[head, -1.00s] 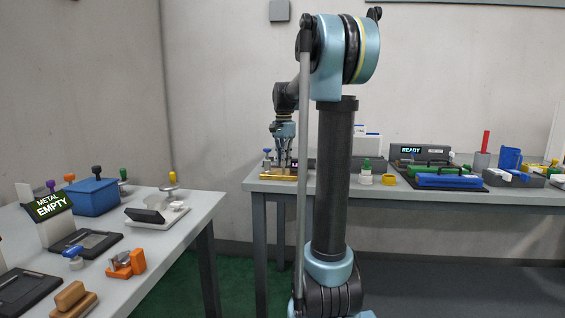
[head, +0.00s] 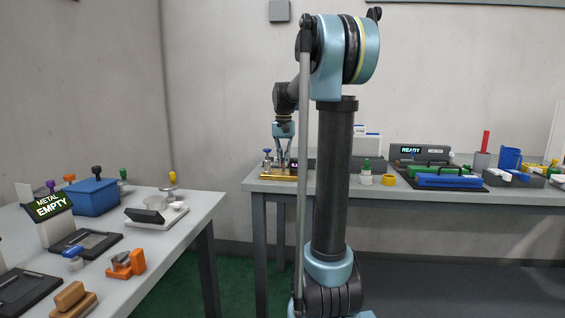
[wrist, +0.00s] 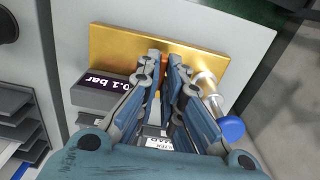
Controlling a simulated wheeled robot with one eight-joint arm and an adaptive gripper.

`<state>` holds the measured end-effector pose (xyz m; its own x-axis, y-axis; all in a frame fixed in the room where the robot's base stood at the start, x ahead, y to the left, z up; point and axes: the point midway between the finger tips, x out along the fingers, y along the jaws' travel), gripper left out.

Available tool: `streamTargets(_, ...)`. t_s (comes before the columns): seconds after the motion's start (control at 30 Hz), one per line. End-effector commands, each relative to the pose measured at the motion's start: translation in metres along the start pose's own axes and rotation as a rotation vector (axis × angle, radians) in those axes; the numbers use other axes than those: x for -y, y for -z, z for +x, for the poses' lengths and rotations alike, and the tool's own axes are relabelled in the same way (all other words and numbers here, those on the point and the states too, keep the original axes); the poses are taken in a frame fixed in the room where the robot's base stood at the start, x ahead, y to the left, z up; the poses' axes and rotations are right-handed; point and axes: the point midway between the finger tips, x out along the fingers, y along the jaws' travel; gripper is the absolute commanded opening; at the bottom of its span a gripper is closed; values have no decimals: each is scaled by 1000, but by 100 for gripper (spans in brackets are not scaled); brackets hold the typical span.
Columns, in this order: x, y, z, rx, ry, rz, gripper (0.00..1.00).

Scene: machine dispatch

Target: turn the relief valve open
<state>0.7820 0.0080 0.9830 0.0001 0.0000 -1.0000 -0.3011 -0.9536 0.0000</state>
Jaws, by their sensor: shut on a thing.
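A brass valve block (head: 272,177) sits at the left end of the far table; its flat plate (wrist: 112,42) fills the upper wrist view. My gripper (head: 284,168) points down at it. In the wrist view my gripper (wrist: 163,62) has its fingertips close together over the plate, shut on the relief valve's handle, which the fingers mostly hide. A blue knob (wrist: 231,128) on a pale metal stem stands right of the fingers; it also shows in the head view (head: 267,152). A dark gauge (wrist: 100,95) left of the fingers reads 0.1 bar.
Further right on the far table are a green-capped bottle (head: 366,168), a yellow ring (head: 389,179) and a blue-handled tray (head: 448,182). The near table (head: 190,222) at left holds a blue box (head: 95,198) and an orange part (head: 127,264). Open floor lies between the tables.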

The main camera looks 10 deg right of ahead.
Motion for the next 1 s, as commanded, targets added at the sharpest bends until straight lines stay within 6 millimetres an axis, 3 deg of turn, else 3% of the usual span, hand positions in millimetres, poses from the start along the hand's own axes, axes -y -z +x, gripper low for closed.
streamTargets(0.4,1,1,0,-3,2,-8,0)
streamTargets(0.5,1,1,0,-2,2,-8,28)
streamTargets(0.87,0,0,-1,-1,1,-7,28)
streamTargets(1.0,0,0,-10,0,0,-6,28)
